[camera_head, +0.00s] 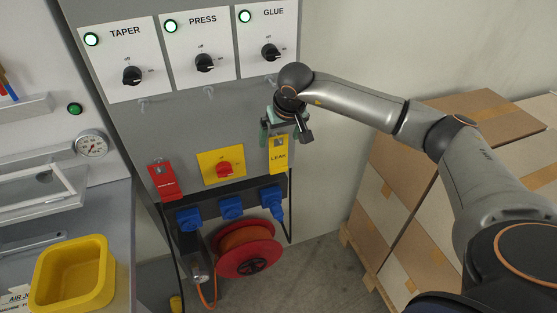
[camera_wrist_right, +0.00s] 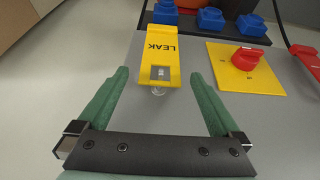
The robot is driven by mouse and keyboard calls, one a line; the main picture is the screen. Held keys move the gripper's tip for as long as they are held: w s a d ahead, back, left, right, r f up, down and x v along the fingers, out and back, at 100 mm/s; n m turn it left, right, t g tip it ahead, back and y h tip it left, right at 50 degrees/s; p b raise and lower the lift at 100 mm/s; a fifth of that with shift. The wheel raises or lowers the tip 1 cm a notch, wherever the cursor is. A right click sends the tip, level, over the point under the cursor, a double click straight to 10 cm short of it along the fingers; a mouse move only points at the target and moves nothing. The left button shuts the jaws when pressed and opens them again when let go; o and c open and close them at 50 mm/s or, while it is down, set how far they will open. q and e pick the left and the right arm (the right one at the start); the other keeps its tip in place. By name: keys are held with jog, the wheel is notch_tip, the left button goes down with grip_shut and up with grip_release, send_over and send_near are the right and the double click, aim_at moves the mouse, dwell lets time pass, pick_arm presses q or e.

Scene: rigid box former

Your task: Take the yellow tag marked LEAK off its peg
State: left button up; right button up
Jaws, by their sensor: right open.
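The yellow tag marked LEAK (camera_head: 278,157) hangs on the grey panel, to the right of the red rotary switch. In the right wrist view the tag (camera_wrist_right: 162,48) appears upside down, with a square opening near its top end. A small clear peg (camera_wrist_right: 158,91) shows at that end. My right gripper (camera_head: 279,137) is at the tag's top end. In the wrist view its green fingers (camera_wrist_right: 158,76) are open, one on each side of the tag, with a gap to both edges. My left gripper is not in view.
A red tag (camera_head: 164,181) hangs left of the yellow-plated red switch (camera_head: 223,169). Blue sockets (camera_head: 231,207) and a red cable reel (camera_head: 245,249) are below. The TAPER, PRESS and GLUE knobs (camera_head: 270,53) are above. Cardboard boxes (camera_head: 415,170) stand at right.

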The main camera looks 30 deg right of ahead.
aim_at(278, 155)
jog(key=x, duration=0.4)
jog(key=shift+s+a+f, duration=0.1)
jog(key=shift+s+f, duration=0.05)
jog(key=shift+f, duration=0.1)
jog(key=shift+c, duration=0.2)
grip_shut()
dwell(0.3)
